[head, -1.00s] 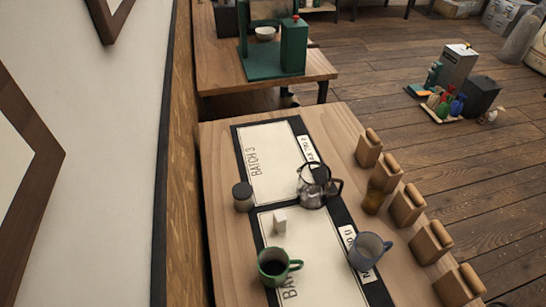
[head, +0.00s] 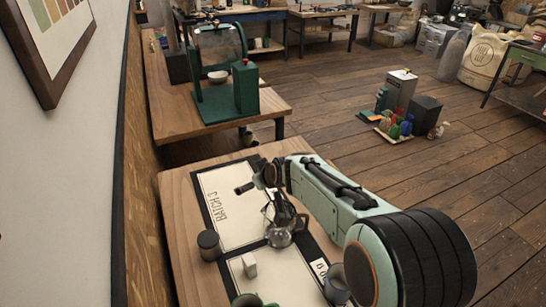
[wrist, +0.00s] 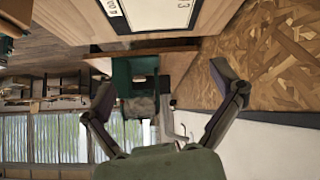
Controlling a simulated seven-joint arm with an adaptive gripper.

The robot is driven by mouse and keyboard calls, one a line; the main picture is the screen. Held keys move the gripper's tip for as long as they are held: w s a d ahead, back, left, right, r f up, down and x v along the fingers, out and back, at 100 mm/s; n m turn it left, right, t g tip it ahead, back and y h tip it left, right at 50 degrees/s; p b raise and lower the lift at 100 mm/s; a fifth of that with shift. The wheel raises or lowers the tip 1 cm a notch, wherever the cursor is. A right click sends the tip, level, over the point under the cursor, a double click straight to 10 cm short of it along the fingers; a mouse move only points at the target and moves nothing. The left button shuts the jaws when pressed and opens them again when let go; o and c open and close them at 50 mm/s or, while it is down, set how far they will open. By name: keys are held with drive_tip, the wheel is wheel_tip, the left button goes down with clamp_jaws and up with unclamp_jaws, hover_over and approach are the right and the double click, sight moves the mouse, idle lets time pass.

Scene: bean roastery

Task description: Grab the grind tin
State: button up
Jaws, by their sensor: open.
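The grind tin is most likely the dark grey cylinder with a lid (head: 208,245), standing upright at the left edge of the table in the head view. It does not show in the wrist view. My gripper (head: 262,200) is in the air above the far part of the mat, to the right of the tin and farther back, apart from it. In the wrist view my gripper (wrist: 166,85) has its two fingers spread wide with nothing between them.
A glass pot (head: 280,236) stands on the mat, partly hidden by my gripper. A small white block (head: 249,264), a green mug (head: 247,300) and a blue-grey mug (head: 336,285) are nearer. The wall is close on the left. Bare mat (head: 225,190) lies behind the tin.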

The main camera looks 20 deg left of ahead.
drive_tip(key=s+a+f+n+g, duration=0.1)
drive_tip(key=s+a+f+g, duration=0.15)
drive_tip(key=a+f, duration=0.35)
drive_tip(key=n+g, duration=0.1)
approach(209, 239)
drive_tip(key=x, duration=0.4)
drive_tip(key=shift+a+f, duration=0.2)
drive_tip(key=shift+f, duration=0.1)
drive_tip(key=x, duration=0.6)
drive_tip(key=shift+f, duration=0.15)
drive_tip(key=c, duration=1.3)
